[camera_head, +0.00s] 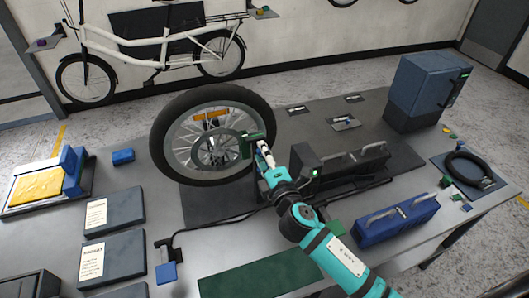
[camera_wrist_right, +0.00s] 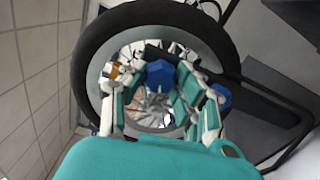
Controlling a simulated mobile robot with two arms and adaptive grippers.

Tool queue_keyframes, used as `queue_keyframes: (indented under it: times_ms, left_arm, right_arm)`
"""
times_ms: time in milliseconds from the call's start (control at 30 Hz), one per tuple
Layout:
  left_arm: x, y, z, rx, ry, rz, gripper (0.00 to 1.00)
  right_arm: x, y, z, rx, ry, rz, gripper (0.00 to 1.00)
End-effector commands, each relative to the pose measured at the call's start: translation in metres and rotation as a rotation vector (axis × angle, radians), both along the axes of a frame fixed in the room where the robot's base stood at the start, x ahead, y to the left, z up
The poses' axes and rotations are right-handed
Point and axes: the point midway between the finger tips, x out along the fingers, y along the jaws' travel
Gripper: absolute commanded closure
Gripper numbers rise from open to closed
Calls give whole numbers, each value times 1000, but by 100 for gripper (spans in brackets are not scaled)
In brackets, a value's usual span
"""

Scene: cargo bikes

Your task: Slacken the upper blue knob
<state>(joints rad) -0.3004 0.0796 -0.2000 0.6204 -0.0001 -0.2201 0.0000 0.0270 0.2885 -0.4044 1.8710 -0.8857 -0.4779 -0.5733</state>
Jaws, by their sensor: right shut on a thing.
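A wheel with a black tyre (camera_head: 257,104) stands upright on the workbench. My right gripper (camera_head: 258,147) reaches its right side, beside a dark green part. In the right wrist view, my right gripper (camera_wrist_right: 155,85) has its fingers around a blue knob (camera_wrist_right: 160,72) in front of the spokes and is shut on it. A second blue knob (camera_wrist_right: 221,96) shows just right of the right-hand finger, outside the grip. In the head view the gripper hides the knobs. I cannot tell from the wrist view alone which knob is the upper one. My left gripper is not in view.
A black device with a green light (camera_head: 316,172) stands right of the wheel, close to my right arm. A dark blue cabinet (camera_head: 425,92) and a blue case (camera_head: 396,222) are at the right. Dark flat boxes (camera_head: 113,257) lie at the left. The mat behind is mostly clear.

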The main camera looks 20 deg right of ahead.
Motion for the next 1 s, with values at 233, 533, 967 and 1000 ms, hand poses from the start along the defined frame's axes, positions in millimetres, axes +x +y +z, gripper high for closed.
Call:
queue_keyframes:
  times_ms: [233, 533, 967, 1000]
  left_arm:
    - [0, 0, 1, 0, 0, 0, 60]
    - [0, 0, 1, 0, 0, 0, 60]
    - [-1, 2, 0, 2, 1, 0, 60]
    - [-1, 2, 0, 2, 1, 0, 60]
  right_arm:
    - [0, 1, -1, -18, 1, 1, 100]
    - [0, 1, -2, -17, 3, 1, 64]
    - [-1, 0, -1, -17, 0, 0, 45]
    - [-3, 0, -1, -16, 2, 1, 45]
